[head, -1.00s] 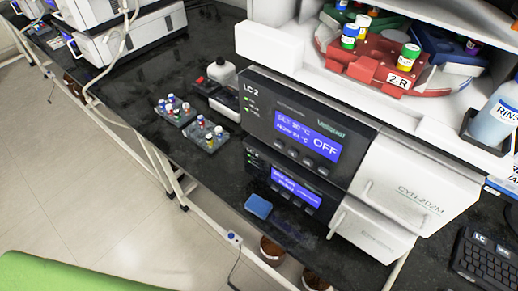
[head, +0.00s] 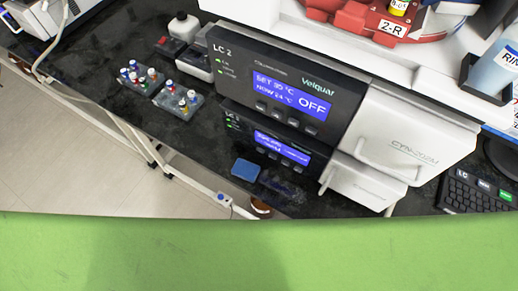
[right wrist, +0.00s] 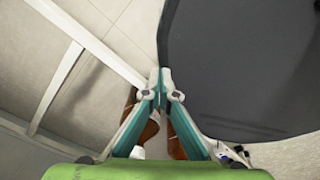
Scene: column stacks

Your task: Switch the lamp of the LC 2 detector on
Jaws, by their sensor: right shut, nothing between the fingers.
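The LC 2 stack stands on the dark bench in the head view. Its upper module (head: 290,85) has a blue screen reading SET 30 °C, NOW 24 °C and OFF, with several buttons below. The lower module (head: 262,152) has a smaller blue screen (head: 282,148) whose text is too small to read, and several buttons under it. I cannot tell any lamp state from it. My right gripper (right wrist: 162,88) is shut and empty in the right wrist view, above the floor and away from the stack. It does not show in the head view. My left gripper is in neither view.
A blue block (head: 245,169) lies before the lower module. Vial racks (head: 138,76) stand left of the stack. A white door handle (head: 378,160) juts out at right, near a keyboard (head: 475,192). Brown bottles (right wrist: 153,137) show below my right fingers.

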